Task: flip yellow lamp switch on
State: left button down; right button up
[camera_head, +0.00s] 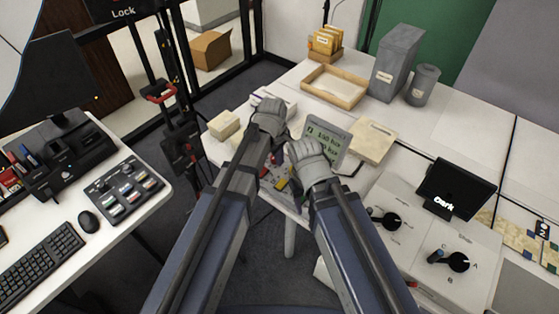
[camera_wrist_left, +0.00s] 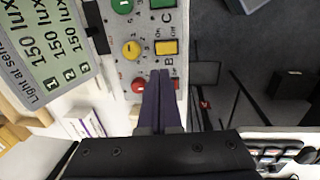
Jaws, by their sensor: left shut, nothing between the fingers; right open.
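A grey control panel (camera_wrist_left: 148,22) in the left wrist view carries round knobs and square switches in green, yellow and red. The yellow lamp switch (camera_wrist_left: 166,47) sits by the letter B, right of the yellow knob (camera_wrist_left: 132,49). My left gripper (camera_wrist_left: 160,74) is shut and empty; its tips appear just below the yellow switch, and I cannot tell if they touch the panel. In the head view, my left gripper (camera_head: 270,118) and open right gripper (camera_head: 308,156) are over the panel (camera_head: 283,190), largely hiding it.
A display (camera_head: 326,141) reading 150 lux stands beside the panel. A wooden tray (camera_head: 334,86), a grey box file (camera_head: 395,62) and a beige box (camera_head: 373,141) are on the desk. A black screen (camera_head: 456,188) and dials are at the right.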

aim_at(283, 181)
pick_arm(q)
jog(key=f+b, duration=0.3)
jog(key=w+f+b, duration=0.1)
jog(key=f+b, duration=0.3)
jog(key=d+f+b, duration=0.1)
jog(key=f+b, duration=0.2)
jog(key=f, duration=0.1)
jog(key=shift+w+f, duration=0.15)
